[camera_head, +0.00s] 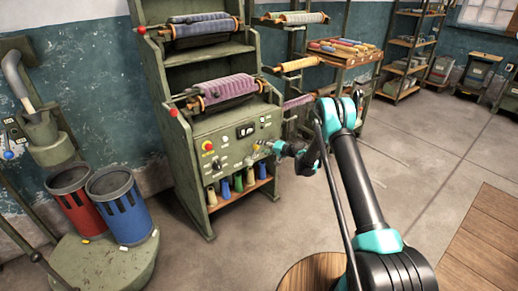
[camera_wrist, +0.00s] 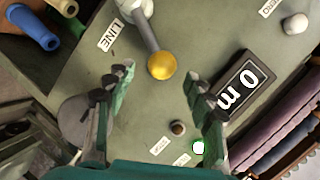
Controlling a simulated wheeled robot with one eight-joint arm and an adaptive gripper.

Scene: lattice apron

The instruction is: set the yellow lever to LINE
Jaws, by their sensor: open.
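The yellow lever (camera_wrist: 162,66) has a round yellow knob on a grey shaft that comes from a pale pivot at the top of the wrist view. The white LINE label (camera_wrist: 109,37) is on the panel to the left of the shaft; the knob points down the picture, not at the label. My gripper (camera_wrist: 162,80) is open, with one finger on either side of the knob in the picture. I cannot tell whether either finger touches it. In the head view my gripper (camera_head: 272,147) is at the right part of the green panel (camera_head: 226,149), and the lever is too small to tell clearly.
A counter reading "0 m" (camera_wrist: 243,82) sits right of the fingers. A small dark knob (camera_wrist: 178,128) and a white button (camera_wrist: 198,147) lie below between them. Several coloured spools (camera_head: 238,184) stand under the panel. Striped rolls (camera_head: 228,91) are above it. Open floor lies in front.

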